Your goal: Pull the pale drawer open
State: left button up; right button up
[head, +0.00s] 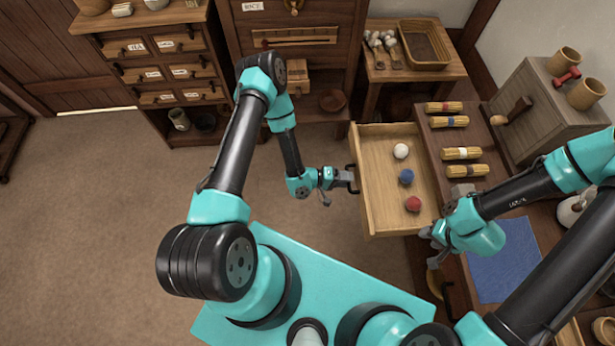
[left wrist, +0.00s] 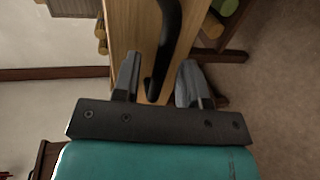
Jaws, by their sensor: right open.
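The pale drawer (head: 378,200) stands pulled out to the left from the bench in the head view. A white ball (head: 401,151), a blue ball (head: 406,176) and a red ball (head: 413,204) lie inside. My left gripper (head: 345,178) is at the dark handle on the drawer's front. In the left wrist view the black handle (left wrist: 168,40) runs between the fingers of my left gripper (left wrist: 157,80), which look apart with gaps beside the handle. My right gripper (head: 430,233) is open by the drawer's near right corner; its fingertips are partly hidden.
Several straw bundles (head: 462,153) lie on the bench right of the drawer, near a blue cloth (head: 503,258). A grey cabinet (head: 540,108) stands behind. A small side table with a wooden tray (head: 425,46) is at the back. The floor (head: 110,220) left of the drawer is clear.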

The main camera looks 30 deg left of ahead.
pick_arm(q)
jog(key=v, duration=1.6)
jog(key=s+r+m+g+y, duration=0.4)
jog(key=r+g+y, duration=0.2)
jog(key=y, duration=0.3)
jog(key=shift+s+r+g+y, duration=0.2)
jog(key=shift+r+g+y, duration=0.2)
jog(key=shift+r, duration=0.45)
jog(key=shift+d, duration=0.15)
dwell(4.5)
